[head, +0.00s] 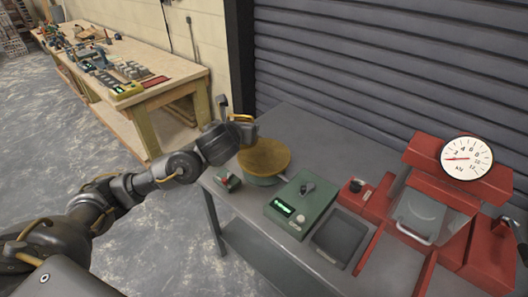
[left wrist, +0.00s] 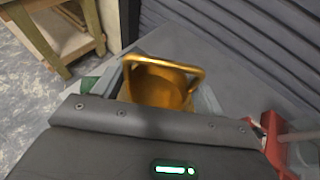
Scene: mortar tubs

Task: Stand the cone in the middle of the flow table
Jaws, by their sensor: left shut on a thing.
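The flow table (head: 268,160) has a round brass disc on top and stands on the grey metal table. My left gripper (head: 244,129) is shut on the brass-coloured cone, at the disc's back left edge in the head view. Only a curved brass piece of the cone (head: 243,117) shows there; the gripper hides the rest. In the left wrist view the cone (left wrist: 160,90) shows a looped handle across its top and a golden body. The cone's foot is hidden, so I cannot tell whether it touches the disc. My right gripper is not in view.
A green box with a lit display (head: 300,201) stands right of the flow table, with a dark tray (head: 338,238) beyond it. A red scale with a dial (head: 466,157) is at the right. A wooden bench (head: 150,92) stands behind left.

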